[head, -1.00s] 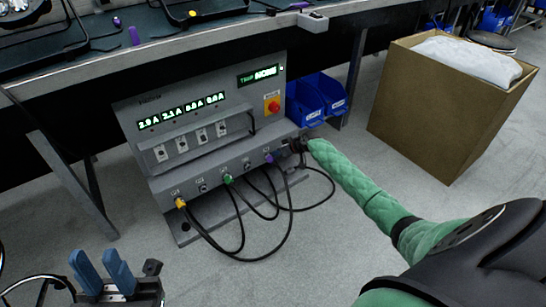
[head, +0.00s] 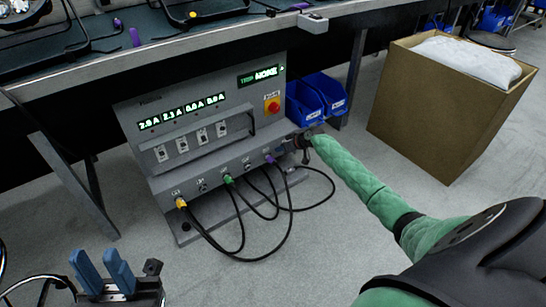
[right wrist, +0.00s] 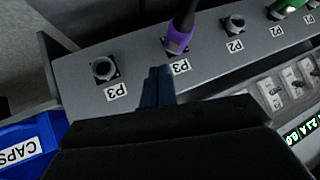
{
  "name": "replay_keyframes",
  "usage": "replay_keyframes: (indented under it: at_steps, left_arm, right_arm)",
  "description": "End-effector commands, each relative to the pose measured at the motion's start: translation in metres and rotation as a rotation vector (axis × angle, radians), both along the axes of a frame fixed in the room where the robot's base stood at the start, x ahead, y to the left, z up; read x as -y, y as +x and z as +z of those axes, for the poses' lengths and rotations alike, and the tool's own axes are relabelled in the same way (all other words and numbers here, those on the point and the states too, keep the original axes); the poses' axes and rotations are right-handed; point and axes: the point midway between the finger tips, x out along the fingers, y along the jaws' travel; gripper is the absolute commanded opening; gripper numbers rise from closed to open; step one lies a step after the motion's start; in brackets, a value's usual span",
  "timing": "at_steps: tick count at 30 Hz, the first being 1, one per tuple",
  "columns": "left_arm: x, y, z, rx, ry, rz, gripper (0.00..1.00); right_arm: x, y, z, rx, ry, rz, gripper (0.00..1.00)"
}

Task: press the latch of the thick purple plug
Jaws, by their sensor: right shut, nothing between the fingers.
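The purple plug (head: 269,158) with a black cable sits in a socket on the sloped front of the grey power unit (head: 200,185). In the right wrist view the purple plug (right wrist: 178,43) stands in its socket just beyond my fingertips; its latch cannot be made out. My right gripper (head: 300,142) is just right of the plug in the head view. In the wrist view its blue fingers (right wrist: 158,72) are together and empty, apparently apart from the plug. My left gripper (head: 102,268) is open and empty at the lower left, far from the unit.
A green plug (head: 228,179) and a yellow plug (head: 181,203) sit in other sockets, their cables looping on the floor. An empty socket (right wrist: 104,68) is left of the purple plug in the wrist view. Blue bins (head: 318,98) stand close behind my right gripper.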

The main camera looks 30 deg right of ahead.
Motion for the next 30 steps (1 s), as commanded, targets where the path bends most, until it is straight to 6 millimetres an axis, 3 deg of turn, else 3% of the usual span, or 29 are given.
replay_keyframes:
  at_steps: [15,30]
  left_arm:
    - [0.0,0.001,0.013,0.013,0.001,-0.001,0.27]
    - [0.0,0.0,0.009,0.001,0.002,-0.001,0.27]
  right_arm:
    - [0.028,0.002,0.029,0.0,-0.001,0.001,0.0]
    - [0.029,0.002,0.029,0.0,0.0,0.0,0.0]
